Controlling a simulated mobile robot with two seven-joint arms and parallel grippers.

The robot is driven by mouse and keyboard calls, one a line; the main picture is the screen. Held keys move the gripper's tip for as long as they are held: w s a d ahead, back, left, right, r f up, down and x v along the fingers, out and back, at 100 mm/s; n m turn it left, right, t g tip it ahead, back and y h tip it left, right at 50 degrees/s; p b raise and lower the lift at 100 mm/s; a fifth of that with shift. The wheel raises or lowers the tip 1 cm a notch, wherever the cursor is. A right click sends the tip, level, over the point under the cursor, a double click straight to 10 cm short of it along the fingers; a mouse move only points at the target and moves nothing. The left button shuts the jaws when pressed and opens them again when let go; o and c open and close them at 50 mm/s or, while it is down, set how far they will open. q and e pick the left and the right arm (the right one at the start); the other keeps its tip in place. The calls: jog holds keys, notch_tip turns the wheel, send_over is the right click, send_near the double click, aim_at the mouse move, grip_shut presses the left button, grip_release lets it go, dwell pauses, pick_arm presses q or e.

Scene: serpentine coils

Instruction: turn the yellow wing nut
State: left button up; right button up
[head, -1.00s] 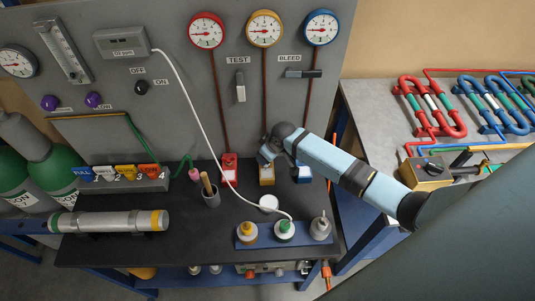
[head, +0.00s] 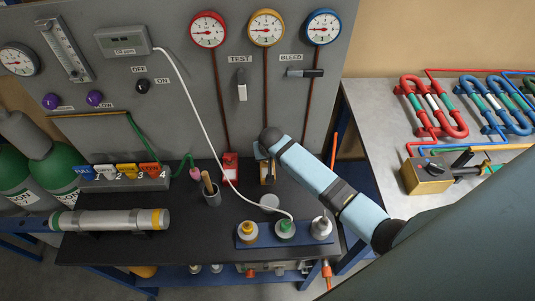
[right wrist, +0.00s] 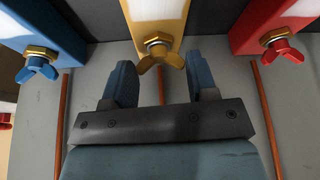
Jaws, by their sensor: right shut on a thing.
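The yellow wing nut (right wrist: 160,60) sits on a brass hex nut under the yellow block (right wrist: 158,14) in the right wrist view. My right gripper (right wrist: 160,68) has one blue finger on each side of its wings and is shut on it. In the head view the right gripper (head: 262,152) is at the yellow block (head: 267,180), below the yellow gauge (head: 266,28); the wing nut is hidden there. My left gripper is not in view.
A blue wing nut (right wrist: 38,66) and a red wing nut (right wrist: 284,49) flank the yellow one. In the head view, a tray of bottles (head: 247,232) and a white hose (head: 206,130) are near the arm. The red block (head: 230,165) stands close to its left.

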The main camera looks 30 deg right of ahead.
dwell(0.3)
jog(key=o, duration=0.7)
jog(key=shift+r, duration=0.1)
jog(key=shift+c, duration=0.2)
jog(key=shift+s+r, duration=0.15)
jog(key=shift+r, duration=0.15)
pick_arm(q)
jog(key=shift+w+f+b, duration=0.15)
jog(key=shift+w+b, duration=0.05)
jog(key=shift+b, duration=0.5)
pick_arm(e)
jog(key=v, duration=1.3)
jog(key=shift+a, duration=0.2)
